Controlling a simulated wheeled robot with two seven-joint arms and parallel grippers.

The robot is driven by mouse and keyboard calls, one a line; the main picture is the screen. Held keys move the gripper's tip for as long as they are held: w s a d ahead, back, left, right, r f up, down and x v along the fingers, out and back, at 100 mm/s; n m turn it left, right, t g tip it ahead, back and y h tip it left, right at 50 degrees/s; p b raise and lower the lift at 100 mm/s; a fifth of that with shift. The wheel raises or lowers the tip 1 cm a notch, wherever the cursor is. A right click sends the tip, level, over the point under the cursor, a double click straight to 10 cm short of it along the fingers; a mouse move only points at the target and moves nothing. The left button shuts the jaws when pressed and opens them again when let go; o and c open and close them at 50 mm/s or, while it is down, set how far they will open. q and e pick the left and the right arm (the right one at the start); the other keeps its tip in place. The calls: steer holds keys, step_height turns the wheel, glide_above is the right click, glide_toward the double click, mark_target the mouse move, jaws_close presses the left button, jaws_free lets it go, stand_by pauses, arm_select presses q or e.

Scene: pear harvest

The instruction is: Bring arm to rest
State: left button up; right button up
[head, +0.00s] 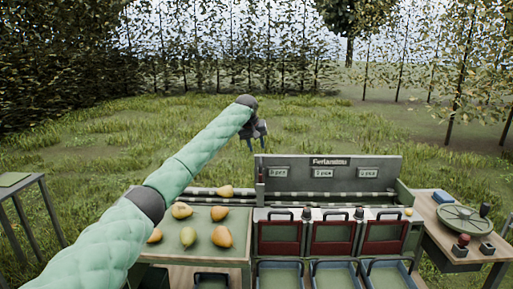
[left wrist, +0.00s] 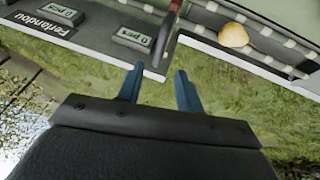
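My left arm, in a green quilted sleeve, reaches in from the left of the head view. Its gripper (head: 258,143) hangs over the grass behind the conveyor, to the left of the sign board's top. In the left wrist view the two blue fingers (left wrist: 159,90) stand apart with nothing between them, so the left gripper is open and empty. Several pears lie on the green-topped table, one of them a yellow-orange pear (head: 224,236). Another pear (head: 226,191) lies on the conveyor and also shows in the left wrist view (left wrist: 233,35). My right gripper is not in view.
The sorting station has a sign board (head: 327,161) with several labels. Crates with dark red fronts, such as one (head: 332,236), stand before it. A side table (head: 437,222) at right holds a round green dial (head: 463,219). Another table (head: 22,181) stands at far left.

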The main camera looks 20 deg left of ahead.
arm_select(q)
steer(key=shift+m, duration=0.4)
